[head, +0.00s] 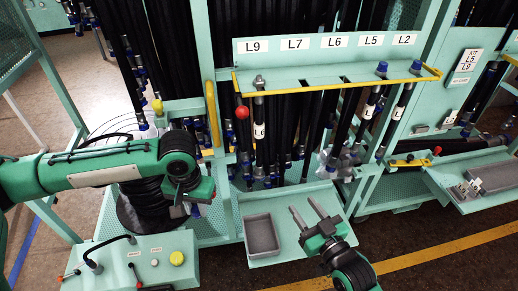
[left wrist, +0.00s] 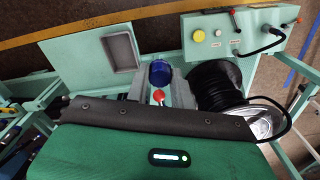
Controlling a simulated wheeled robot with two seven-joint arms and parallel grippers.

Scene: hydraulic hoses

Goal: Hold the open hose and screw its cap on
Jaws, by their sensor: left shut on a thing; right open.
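The open hose (head: 259,82) stands in the L9 slot of the rack, with a bare metal end and no cap on it. My left gripper (head: 196,199) is in front of the rack, lower and to the left of the hose. In the left wrist view it is shut on a blue cap (left wrist: 160,73), which shows between its fingers. In the head view the cap is mostly hidden by the gripper. My right gripper (head: 302,216) is open and empty, over the lower tray, well below the hose end.
Blue-capped hoses stand in the L5 (head: 382,68) and L2 (head: 416,67) slots. A red knob (head: 241,112) sits below L9. A grey bin (head: 262,235) lies on the lower tray. A control box (head: 140,262) is at bottom left, below a coiled black hose (head: 145,207).

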